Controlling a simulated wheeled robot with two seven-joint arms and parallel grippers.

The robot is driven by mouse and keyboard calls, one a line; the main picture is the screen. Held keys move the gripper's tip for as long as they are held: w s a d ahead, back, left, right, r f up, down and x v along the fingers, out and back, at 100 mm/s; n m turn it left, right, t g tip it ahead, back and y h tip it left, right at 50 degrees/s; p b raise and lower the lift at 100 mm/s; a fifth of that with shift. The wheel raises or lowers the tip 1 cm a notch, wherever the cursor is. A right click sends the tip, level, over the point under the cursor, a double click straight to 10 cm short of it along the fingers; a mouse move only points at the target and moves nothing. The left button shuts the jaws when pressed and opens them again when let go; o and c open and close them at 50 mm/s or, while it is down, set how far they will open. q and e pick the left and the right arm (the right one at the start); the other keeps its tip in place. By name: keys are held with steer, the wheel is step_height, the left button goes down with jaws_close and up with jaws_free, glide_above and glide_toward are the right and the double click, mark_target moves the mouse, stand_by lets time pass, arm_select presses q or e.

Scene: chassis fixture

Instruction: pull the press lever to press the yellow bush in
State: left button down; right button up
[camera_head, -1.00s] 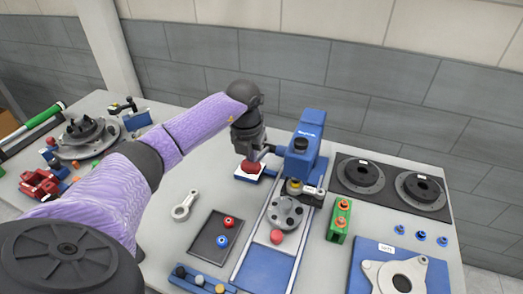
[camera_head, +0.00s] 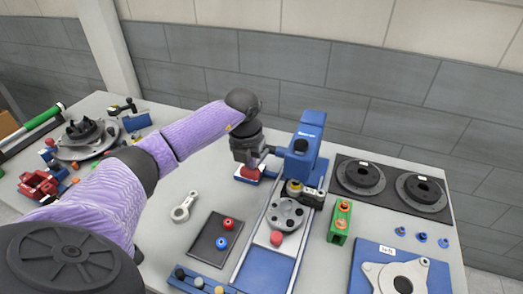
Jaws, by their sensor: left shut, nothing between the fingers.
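The blue press (camera_head: 303,150) stands upright at the middle back of the table, over a rail with a grey round fixture (camera_head: 286,212). A yellow bush (camera_head: 293,187) shows under the press head, just behind the fixture. Whether it is seated cannot be told. My left gripper (camera_head: 251,163) is at the left side of the press, pointing down beside a red knob (camera_head: 249,171) on a small white and blue base. Its fingers are mostly hidden behind its own wrist and appear shut. Contact with the knob or a lever cannot be told. My right gripper is not in view.
A dark tray (camera_head: 216,239) with a red and a blue ring lies left of the rail. A green block (camera_head: 340,222) stands right of it. Black discs (camera_head: 361,177) lie at the back right. A metal link (camera_head: 185,206) lies on open table left of the tray.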

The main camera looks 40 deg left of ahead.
arm_select(q)
steer(key=shift+f, duration=0.2)
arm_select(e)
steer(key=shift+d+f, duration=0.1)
arm_select(q)
steer(key=shift+s+d+f+b, duration=0.1)
steer(key=shift+s+f+b, duration=0.1)
steer(key=shift+f+b, duration=0.25)
steer(key=shift+f, duration=0.1)
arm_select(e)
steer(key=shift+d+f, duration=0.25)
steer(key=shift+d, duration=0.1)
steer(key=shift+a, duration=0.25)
arm_select(q)
steer(key=shift+f, duration=0.15)
steer(key=shift+s+f+b, duration=0.1)
steer(key=shift+f+b, duration=0.3)
steer(key=shift+f, duration=0.15)
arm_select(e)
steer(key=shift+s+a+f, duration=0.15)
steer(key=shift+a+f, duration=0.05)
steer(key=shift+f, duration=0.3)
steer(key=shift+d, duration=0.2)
